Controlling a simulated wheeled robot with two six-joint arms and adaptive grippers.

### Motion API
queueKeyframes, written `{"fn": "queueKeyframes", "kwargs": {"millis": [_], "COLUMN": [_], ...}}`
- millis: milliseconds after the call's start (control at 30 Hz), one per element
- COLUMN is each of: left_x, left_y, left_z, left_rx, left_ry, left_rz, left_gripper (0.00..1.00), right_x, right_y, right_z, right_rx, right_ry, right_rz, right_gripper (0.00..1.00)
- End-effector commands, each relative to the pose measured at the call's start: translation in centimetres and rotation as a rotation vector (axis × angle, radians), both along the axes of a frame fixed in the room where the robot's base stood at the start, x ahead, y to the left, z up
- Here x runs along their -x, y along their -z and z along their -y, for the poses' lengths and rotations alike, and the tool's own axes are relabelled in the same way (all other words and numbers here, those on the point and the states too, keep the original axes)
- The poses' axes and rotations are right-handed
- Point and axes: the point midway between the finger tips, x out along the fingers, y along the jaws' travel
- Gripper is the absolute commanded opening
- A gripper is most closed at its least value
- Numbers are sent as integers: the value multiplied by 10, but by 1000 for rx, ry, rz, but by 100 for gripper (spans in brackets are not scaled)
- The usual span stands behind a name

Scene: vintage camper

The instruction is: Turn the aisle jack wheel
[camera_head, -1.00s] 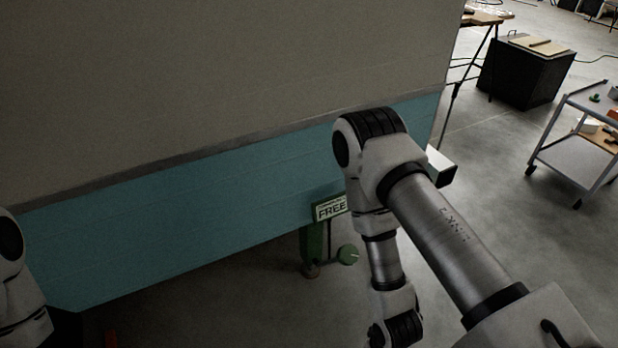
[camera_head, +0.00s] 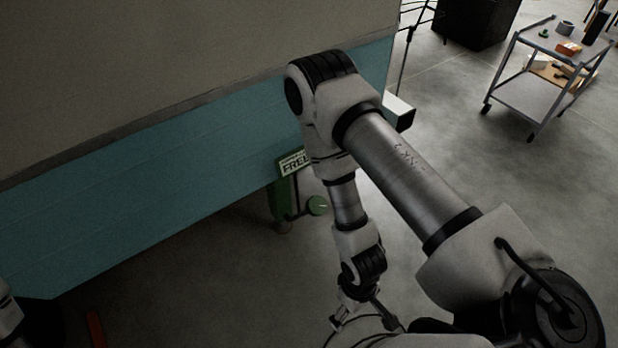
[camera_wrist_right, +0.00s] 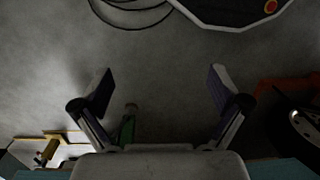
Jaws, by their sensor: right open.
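The green jack (camera_head: 284,205) stands under the right end of the camper's teal side, with a round green wheel (camera_head: 317,205) sticking out to its right. A "FREE" sign (camera_head: 294,163) sits above it, partly covered by my right arm. My right gripper (camera_head: 367,318) hangs low, in front of and below the wheel, apart from it. In the right wrist view my right gripper (camera_wrist_right: 162,80) is open with nothing between its fingers. A green part (camera_wrist_right: 127,130), seemingly the jack, shows behind the left finger there. My left gripper is out of view; only part of its arm shows at lower left.
The camper wall (camera_head: 150,150) fills the left. A pale box-shaped bar end (camera_head: 400,112) juts out behind my right arm. A grey cart (camera_head: 530,97) with small items stands at upper right. A red bar (camera_head: 96,328) is at lower left.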

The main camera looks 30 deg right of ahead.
Motion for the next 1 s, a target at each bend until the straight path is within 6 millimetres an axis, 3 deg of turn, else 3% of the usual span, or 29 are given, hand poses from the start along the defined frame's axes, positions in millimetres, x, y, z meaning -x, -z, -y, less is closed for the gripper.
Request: {"fn": "queueKeyframes", "kwargs": {"millis": [67,133,300,367,500,600,700,833,1000], "left_x": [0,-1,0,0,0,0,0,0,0], "left_y": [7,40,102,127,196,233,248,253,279], "left_z": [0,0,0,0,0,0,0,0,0], "left_rx": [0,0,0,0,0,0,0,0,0], "left_ry": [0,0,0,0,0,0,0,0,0], "left_rz": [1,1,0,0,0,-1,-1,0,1], "left_gripper": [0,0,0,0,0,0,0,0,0], "right_x": [-23,-68,-172,-210,-300,-341,-352,-358,-365], "right_y": [20,56,96,105,114,107,100,95,119], "right_z": [-1,7,44,63,117,147,155,155,154], "right_rx": [-45,-81,-83,-67,-7,20,18,20,20], "right_ry": [-111,-214,-358,-388,-391,-340,-309,-306,-304], "right_rz": [-19,9,123,176,340,463,514,532,530], "right_gripper": [98,98,98,98,98,98,98,98,98]}}
